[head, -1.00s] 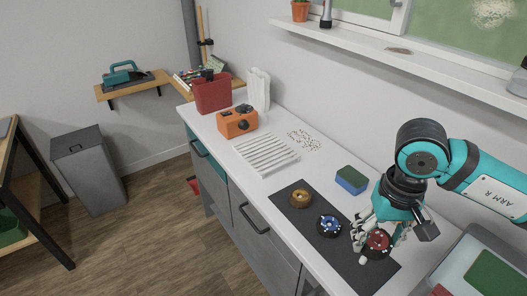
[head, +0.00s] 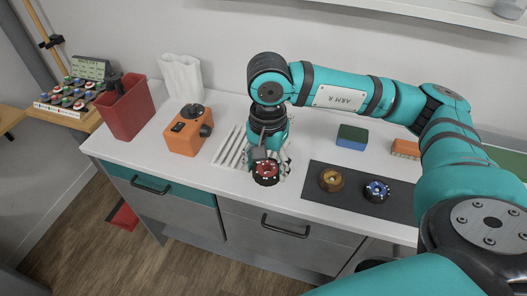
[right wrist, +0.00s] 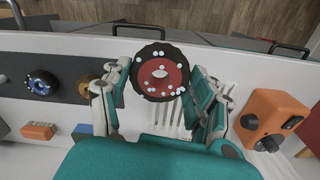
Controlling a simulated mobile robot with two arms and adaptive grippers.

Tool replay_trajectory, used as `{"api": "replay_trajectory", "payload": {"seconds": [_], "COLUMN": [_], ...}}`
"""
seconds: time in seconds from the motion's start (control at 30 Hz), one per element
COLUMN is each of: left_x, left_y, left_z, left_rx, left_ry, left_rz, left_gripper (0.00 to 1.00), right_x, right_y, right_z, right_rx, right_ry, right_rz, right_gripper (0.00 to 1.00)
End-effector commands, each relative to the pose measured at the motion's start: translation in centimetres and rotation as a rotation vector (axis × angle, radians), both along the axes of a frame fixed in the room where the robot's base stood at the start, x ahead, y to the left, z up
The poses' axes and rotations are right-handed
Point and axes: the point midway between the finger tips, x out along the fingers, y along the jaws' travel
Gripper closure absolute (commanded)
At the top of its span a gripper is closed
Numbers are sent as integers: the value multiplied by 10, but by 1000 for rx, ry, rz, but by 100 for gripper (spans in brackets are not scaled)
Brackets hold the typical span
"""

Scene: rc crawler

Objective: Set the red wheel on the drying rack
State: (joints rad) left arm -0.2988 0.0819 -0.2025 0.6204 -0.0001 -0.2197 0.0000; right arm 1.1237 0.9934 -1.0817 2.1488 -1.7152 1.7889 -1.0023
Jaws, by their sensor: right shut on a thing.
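The red wheel (head: 266,172), a black tire with a red hub and white studs, is held in my right gripper (head: 267,163). In the right wrist view the red wheel (right wrist: 161,73) sits between the two fingers (right wrist: 157,78), which are shut on it. The drying rack (head: 229,150), white and slatted, lies on the counter, partly hidden behind my right gripper. Its slats (right wrist: 172,116) also show behind the wheel in the wrist view. The wheel is near the rack's right end; whether it touches anything below is unclear. My left gripper is out of view.
A gold wheel (head: 331,180) and a blue wheel (head: 377,191) lie on the dark mat (head: 350,203) to the right. An orange device (head: 188,130) and a red bin (head: 126,106) stand left of the rack. A green-blue sponge (head: 351,137) lies behind the mat.

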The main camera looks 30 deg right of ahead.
Motion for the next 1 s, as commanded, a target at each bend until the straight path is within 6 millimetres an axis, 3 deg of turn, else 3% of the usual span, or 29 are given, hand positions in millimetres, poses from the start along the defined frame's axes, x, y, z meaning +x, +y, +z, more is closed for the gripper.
{"api": "replay_trajectory", "payload": {"seconds": [0.4, 0.6, 0.7, 0.87, 1.0], "left_x": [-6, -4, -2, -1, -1], "left_y": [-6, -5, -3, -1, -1], "left_z": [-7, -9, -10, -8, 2], "left_rx": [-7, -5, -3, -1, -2], "left_ry": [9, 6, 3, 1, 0], "left_rz": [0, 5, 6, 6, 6], "left_gripper": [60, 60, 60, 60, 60], "right_x": [-24, -34, -38, -36, -13], "right_y": [-71, -98, -106, -111, -107], "right_z": [-31, -37, -39, -39, -38], "right_rx": [-12, -12, -11, -9, -3], "right_ry": [-6, -9, -11, -9, -3], "right_rz": [-1491, -2076, -2263, -2407, -2426], "right_gripper": [76, 76, 76, 76, 76]}}
